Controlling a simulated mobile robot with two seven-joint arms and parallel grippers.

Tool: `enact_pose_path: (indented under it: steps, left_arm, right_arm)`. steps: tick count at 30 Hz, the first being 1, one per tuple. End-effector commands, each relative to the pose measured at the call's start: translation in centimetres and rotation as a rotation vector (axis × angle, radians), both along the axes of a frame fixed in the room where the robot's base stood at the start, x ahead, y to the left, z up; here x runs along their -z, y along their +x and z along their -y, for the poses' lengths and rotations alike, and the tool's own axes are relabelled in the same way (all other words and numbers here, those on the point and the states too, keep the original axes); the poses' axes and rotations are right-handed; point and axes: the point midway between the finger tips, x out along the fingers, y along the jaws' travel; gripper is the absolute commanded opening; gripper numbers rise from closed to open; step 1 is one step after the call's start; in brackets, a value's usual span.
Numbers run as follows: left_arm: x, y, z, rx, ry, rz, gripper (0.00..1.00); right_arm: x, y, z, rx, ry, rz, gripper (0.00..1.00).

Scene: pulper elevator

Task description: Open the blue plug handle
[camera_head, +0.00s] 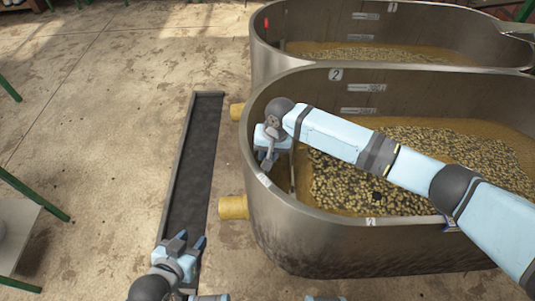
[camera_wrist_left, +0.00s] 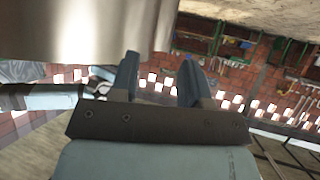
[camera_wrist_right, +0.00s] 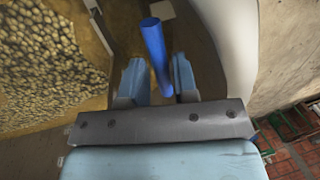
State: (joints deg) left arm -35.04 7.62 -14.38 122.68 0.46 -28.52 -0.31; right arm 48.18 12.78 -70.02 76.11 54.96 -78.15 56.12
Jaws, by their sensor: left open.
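The blue plug handle (camera_wrist_right: 154,45) shows in the right wrist view as an upright blue rod between the two fingers of my right gripper (camera_wrist_right: 157,80). The fingers are apart, with a gap left of the rod; I cannot tell whether the right finger touches it. In the head view my right gripper (camera_head: 267,150) hangs over the left end of the front tank, marked 2 (camera_head: 330,238), and hides the handle. My left gripper (camera_head: 190,243) is open and empty, low at the near end of the floor channel. Its spread fingers show in the left wrist view (camera_wrist_left: 160,72).
The front tank holds pale beans (camera_head: 430,150) in brownish liquid. A second tank (camera_head: 262,45) stands behind it. Yellow pipe stubs (camera_head: 233,207) stick out toward the dark floor channel (camera_head: 193,165). Green-legged tables (camera_head: 18,225) stand at left; the floor between is clear.

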Motion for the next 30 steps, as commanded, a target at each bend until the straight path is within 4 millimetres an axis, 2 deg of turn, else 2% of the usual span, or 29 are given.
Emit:
enact_pose_path:
  steps: [8,9,12,19,26,30]
  left_arm:
    - [0.0,-0.1,0.0,0.001,0.000,-0.001,0.43]
    - [0.0,-0.1,0.0,0.001,0.000,-0.001,0.43]
    - [0.0,-0.1,0.0,0.001,0.000,-0.001,0.43]
    - [-0.3,-0.1,0.1,0.001,-0.002,0.000,0.43]
    - [-3.0,-0.2,-0.1,-0.007,-0.013,-0.018,0.43]
    - [-3.5,-0.6,-0.3,-0.015,-0.015,-0.050,0.43]
  right_arm:
    - [0.2,0.0,-0.1,0.000,0.000,0.000,0.27]
    - [0.2,0.0,-0.1,0.000,0.000,0.000,0.25]
    - [0.2,0.0,-0.1,-0.001,0.000,0.000,0.02]
    - [-0.1,0.0,-0.1,-0.001,0.000,0.000,0.00]
    - [-3.3,0.0,-0.1,-0.001,0.003,0.001,0.00]
    - [-5.3,0.0,-0.2,0.000,0.003,0.000,0.00]
